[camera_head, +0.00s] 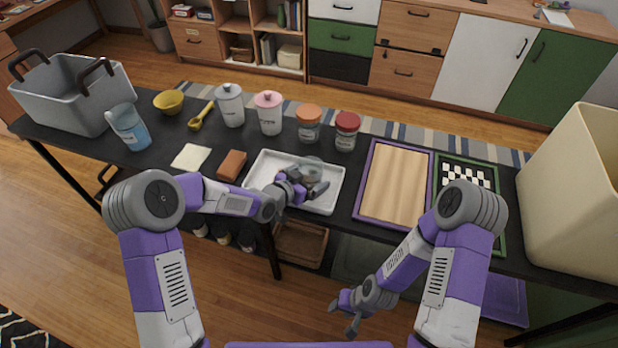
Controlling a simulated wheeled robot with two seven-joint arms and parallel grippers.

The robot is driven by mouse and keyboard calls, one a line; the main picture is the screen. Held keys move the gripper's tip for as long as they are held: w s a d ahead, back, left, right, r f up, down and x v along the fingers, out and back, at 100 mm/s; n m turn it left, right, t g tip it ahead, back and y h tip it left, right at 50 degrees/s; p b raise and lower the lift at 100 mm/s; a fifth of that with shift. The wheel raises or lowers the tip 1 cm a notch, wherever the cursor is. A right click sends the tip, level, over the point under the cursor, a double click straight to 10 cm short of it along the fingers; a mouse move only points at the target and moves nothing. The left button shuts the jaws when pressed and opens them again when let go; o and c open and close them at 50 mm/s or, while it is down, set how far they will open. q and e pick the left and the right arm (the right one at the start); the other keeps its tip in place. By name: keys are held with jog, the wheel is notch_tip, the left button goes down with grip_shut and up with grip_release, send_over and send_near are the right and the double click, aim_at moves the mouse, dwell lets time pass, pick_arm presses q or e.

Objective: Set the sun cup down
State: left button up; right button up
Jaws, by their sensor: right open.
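A grey, partly see-through cup-like thing (310,165) shows at the white tray (258,172), just beyond my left gripper; no sun mark can be made out on it. My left gripper (308,192) is low over the tray, with its fingers close against this thing. The fingers and wrist hide part of it, so I cannot tell whether they grip it or whether it touches the tray. My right gripper (343,315) is open and empty, low in front of the table, away from the tray.
A brown block (232,164) and white cloth (191,157) lie left of the tray. Lidded jars, including a red-lidded one (346,132), stand behind it. A purple-edged wooden board (394,185) lies right.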

pick_arm(q)
jog(key=shift+r, duration=0.15)
jog(key=p+v, duration=0.3)
jog(key=v, duration=0.9)
